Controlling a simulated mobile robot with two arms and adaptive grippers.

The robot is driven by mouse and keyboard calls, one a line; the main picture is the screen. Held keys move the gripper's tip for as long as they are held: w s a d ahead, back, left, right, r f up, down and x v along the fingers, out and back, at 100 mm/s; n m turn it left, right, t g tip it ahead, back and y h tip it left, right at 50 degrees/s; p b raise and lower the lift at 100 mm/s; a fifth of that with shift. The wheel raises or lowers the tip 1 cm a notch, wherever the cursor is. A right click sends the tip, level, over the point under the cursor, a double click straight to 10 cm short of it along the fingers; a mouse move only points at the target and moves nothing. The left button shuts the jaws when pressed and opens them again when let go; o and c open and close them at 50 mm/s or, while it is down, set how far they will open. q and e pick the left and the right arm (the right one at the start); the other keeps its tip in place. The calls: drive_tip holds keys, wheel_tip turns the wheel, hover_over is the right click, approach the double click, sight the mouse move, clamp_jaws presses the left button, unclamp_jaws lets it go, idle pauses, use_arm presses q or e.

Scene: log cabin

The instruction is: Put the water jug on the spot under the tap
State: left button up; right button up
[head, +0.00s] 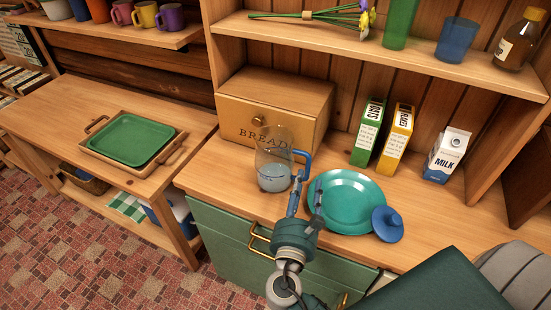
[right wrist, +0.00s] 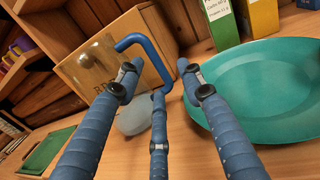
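The water jug (head: 273,172) is clear, with pale liquid low inside and a blue handle on its right side. It stands upright on the counter in front of the bread box. My right gripper (head: 306,188) is beside the handle, with its fingers spread. In the right wrist view the jug's blue handle (right wrist: 146,39) stands just beyond the right gripper (right wrist: 160,82), near the gap between its fingers. Nothing is clamped between them; whether a finger touches the handle I cannot tell. My left gripper, the tap and the spot under it are not in view.
A teal plate (head: 348,202) lies right of the jug, with a blue knobbed thing (head: 387,224) at its edge. Behind are the bread box (head: 285,98), two cartons (head: 368,132) and a milk carton (head: 447,155). A green tray (head: 131,139) is on the left table.

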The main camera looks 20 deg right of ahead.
sight(306, 171)
drive_tip(key=shift+w+d, duration=0.45)
drive_tip(key=shift+w, duration=0.1)
drive_tip(key=p+x, duration=0.1)
drive_tip(key=x, duration=0.1)
drive_tip(key=p+x, duration=0.1)
drive_tip(key=x, duration=0.1)
drive_tip(key=shift+w+a, duration=0.1)
drive_tip(key=shift+w, duration=0.3)
drive_tip(key=shift+w+f, duration=0.2)
drive_tip(key=shift+c, duration=0.5)
drive_tip(key=shift+r, duration=0.1)
clamp_jaws()
